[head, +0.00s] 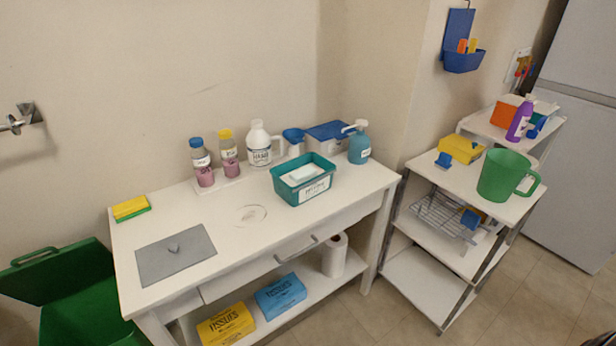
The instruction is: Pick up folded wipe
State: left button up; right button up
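A white folded piece (304,174), which looks like a folded wipe, lies in a teal open bin (318,190) with a white label. The bin stands near the right end of the white table (222,258). A yellow and green flat piece (131,208) lies at the table's left back corner; I cannot tell whether it is a sponge or a folded cloth. A grey mat (152,263) with a small grey item on it lies at the front left. Neither of my grippers shows in the head view.
Bottles, including a white jug (259,144) and a teal pump bottle (359,144), line the table's back. A white shelf cart (428,169) with a green pitcher (502,176) stands right. A green bin (80,285) is at left. The table's middle is mostly clear.

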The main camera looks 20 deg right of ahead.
aim_at(299, 176)
jog(key=k, duration=0.45)
jog(key=z, duration=1.5)
jog(key=i, duration=1.3)
jog(key=u, duration=0.9)
